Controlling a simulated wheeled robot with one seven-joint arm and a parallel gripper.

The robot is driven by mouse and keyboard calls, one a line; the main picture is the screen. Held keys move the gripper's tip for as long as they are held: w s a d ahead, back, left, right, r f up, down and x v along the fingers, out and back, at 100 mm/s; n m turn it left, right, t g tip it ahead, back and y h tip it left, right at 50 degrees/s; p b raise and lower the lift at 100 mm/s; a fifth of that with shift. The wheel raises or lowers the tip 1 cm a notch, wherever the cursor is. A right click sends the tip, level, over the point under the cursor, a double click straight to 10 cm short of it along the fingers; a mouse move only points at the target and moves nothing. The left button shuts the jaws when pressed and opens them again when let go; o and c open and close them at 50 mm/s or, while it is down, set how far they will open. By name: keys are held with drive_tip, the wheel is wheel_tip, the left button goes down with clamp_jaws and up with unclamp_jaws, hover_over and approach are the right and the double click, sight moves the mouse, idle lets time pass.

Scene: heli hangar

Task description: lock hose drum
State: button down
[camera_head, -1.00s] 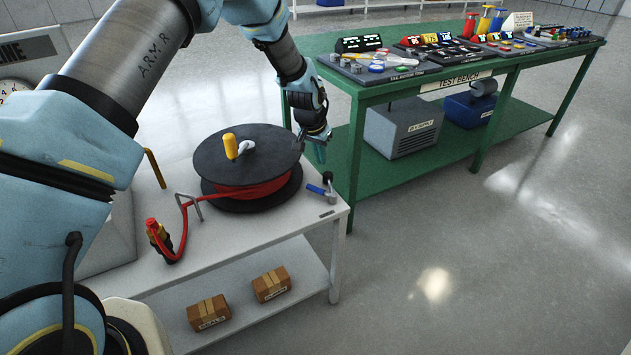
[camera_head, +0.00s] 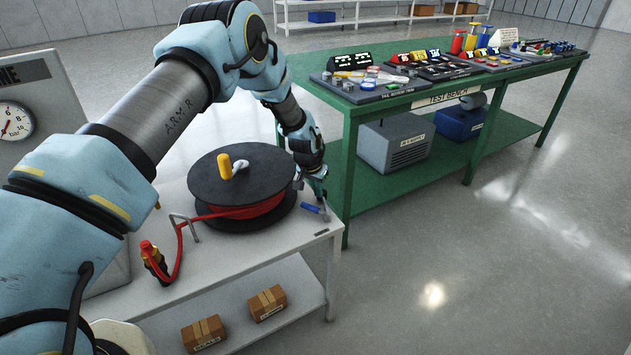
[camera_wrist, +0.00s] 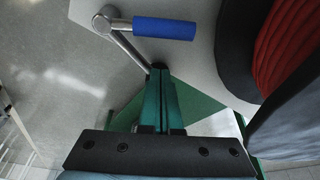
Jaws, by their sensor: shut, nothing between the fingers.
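The hose drum (camera_head: 245,180) stands on the white table, with red hose wound between dark discs and a yellow crank knob on top. In the wrist view its red hose (camera_wrist: 288,40) shows at the right. A small metal lever with a blue handle (camera_head: 311,208) sits at the table's right corner beside the drum. In the wrist view the blue handle (camera_wrist: 164,28) lies ahead of the fingers, joined by a metal arm to a pivot. My gripper (camera_head: 321,194) is shut and empty; its green fingers (camera_wrist: 161,75) reach close to the lever's metal rod. Whether they touch is unclear.
The white table (camera_head: 250,246) carries the hose end with a red-and-yellow nozzle (camera_head: 152,258) and a metal hose guide. Cardboard boxes (camera_head: 266,303) lie on its lower shelf. A green test bench (camera_head: 350,114) stands close behind my gripper. The floor at right is clear.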

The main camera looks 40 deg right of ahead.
sight(315, 211)
drive_tip(key=x, duration=0.2)
drive_tip(key=shift+f, duration=0.25)
drive_tip(key=shift+s+a+r+p, duration=0.2)
drive_tip(key=shift+a+r+p, duration=0.05)
drive_tip(key=shift+a+p, duration=0.2)
drive_tip(key=shift+s+a+r+p, duration=0.2)
drive_tip(key=shift+a+r+p, duration=0.1)
drive_tip(key=shift+a, duration=0.2)
drive_tip(key=shift+s+a+p, duration=0.35)
drive_tip(key=shift+a, duration=0.5)
drive_tip(key=shift+s+a+f+n+b, duration=0.1)
drive_tip(key=shift+a+n+b, duration=0.3)
drive_tip(key=shift+n, duration=0.3)
drive_tip(key=shift+s+a+n+t+y+b, duration=0.15)
drive_tip(key=shift+a+n+t+y+b, duration=0.2)
drive_tip(key=shift+n+b, duration=0.3)
drive_tip(key=n, duration=0.1)
drive_tip(key=s+a+n+t+b, duration=0.1)
drive_tip(key=n, duration=0.1)
drive_tip(key=shift+a+n+y, duration=0.25)
drive_tip(key=shift+y, duration=0.1)
drive_tip(key=n, duration=0.1)
drive_tip(key=s+a+n, duration=0.1)
drive_tip(key=n, duration=0.1)
drive_tip(key=s+n+y+b, duration=0.1)
drive_tip(key=shift+a+n+t, duration=0.25)
drive_tip(key=shift+a+n, duration=0.05)
drive_tip(key=shift+n, duration=0.1)
drive_tip(key=shift+s+a, duration=0.2)
drive_tip(key=shift+s, duration=0.15)
